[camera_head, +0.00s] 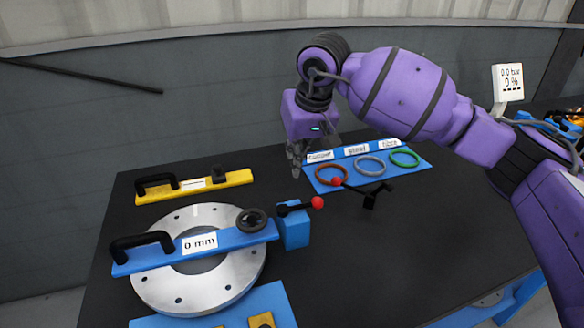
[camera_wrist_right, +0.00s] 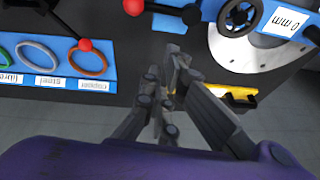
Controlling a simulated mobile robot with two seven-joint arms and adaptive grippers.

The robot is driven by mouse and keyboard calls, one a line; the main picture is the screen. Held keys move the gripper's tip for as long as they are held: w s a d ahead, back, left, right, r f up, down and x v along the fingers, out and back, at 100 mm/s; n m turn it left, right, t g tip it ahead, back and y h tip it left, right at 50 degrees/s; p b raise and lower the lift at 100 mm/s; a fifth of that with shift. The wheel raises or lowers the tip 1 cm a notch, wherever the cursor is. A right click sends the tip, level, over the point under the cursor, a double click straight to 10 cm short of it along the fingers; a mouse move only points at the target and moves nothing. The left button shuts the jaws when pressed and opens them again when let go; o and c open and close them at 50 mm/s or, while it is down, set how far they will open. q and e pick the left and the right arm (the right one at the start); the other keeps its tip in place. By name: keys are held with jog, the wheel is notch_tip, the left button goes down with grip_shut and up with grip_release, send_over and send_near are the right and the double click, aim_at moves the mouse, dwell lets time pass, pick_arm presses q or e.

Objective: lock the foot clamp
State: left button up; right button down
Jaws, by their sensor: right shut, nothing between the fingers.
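A blue clamp block (camera_head: 294,230) stands at the right end of a blue bar (camera_head: 225,241) labelled "0 mm", which lies across a silver flange ring (camera_head: 245,270). A black lever with a red knob (camera_head: 317,202) sits on the block and points right. A second black lever with a red knob (camera_head: 337,182) stands on a small black base (camera_head: 370,201) further right. I cannot tell which of the two is the foot clamp. My right gripper (camera_head: 296,168) is shut and empty, above the table beyond both levers. In the wrist view its fingers (camera_wrist_right: 174,62) touch nothing. My left gripper is not in view.
A blue board with brown, grey and green rings (camera_head: 370,166) lies behind the second lever. A yellow bar with a black handle (camera_head: 210,186) lies at the back left. A white display (camera_head: 508,83) stands at the right. The front right of the table is clear.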

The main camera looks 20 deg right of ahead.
aim_at(305, 205)
jog(key=shift+w+d+r+h, duration=0.2)
jog(key=shift+w+d+r, duration=0.1)
jog(key=shift+d+r, duration=0.2)
jog(key=shift+w+d+r+h, duration=0.2)
jog(key=shift+w+d+r, duration=0.15)
jog(key=shift+r, duration=0.25)
jog(key=shift+s, duration=0.15)
notch_tip(305, 205, down, 10)
jog(key=p, duration=0.1)
jog(key=shift+s, duration=0.15)
jog(key=shift+d+f, duration=0.1)
